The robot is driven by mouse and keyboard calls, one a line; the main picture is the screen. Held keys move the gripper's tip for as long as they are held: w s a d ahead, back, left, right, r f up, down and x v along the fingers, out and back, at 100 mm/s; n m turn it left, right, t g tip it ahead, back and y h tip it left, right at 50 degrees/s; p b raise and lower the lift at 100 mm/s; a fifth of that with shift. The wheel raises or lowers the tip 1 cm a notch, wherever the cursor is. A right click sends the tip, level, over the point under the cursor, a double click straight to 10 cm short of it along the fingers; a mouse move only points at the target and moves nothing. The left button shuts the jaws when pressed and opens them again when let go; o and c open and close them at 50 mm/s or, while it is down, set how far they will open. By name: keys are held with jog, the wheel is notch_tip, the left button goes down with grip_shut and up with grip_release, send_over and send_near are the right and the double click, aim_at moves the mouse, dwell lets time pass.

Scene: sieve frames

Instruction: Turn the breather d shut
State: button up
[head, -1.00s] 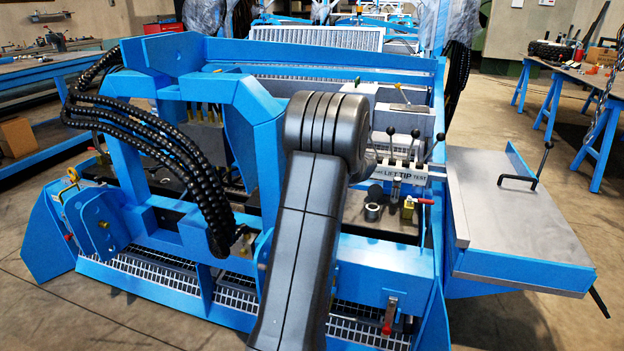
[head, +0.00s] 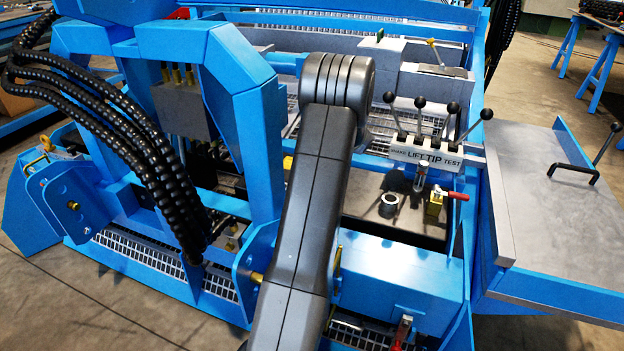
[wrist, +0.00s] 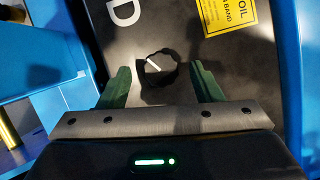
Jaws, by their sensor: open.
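In the wrist view a small dark round knob, the breather d (wrist: 168,75), sits on a dark plate (wrist: 238,82) beside a white letter D. My gripper (wrist: 160,72) is open, with one green finger at the left and one at the right of the knob. A gap shows on both sides, and I see no contact. In the head view my arm hides the gripper and the breather.
A yellow label (wrist: 222,12) is on the plate. Blue walls flank the plate in the wrist view. In the head view, several black-knobbed levers stand behind a LIFT TIP TEST sign (head: 425,156). A yellow valve with a red handle (head: 436,203) and black hoses (head: 105,130) are nearby.

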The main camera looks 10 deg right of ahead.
jog(key=shift+w+a+f, duration=0.15)
jog(key=shift+f, duration=0.35)
jog(key=c, duration=1)
jog(key=shift+r, duration=0.1)
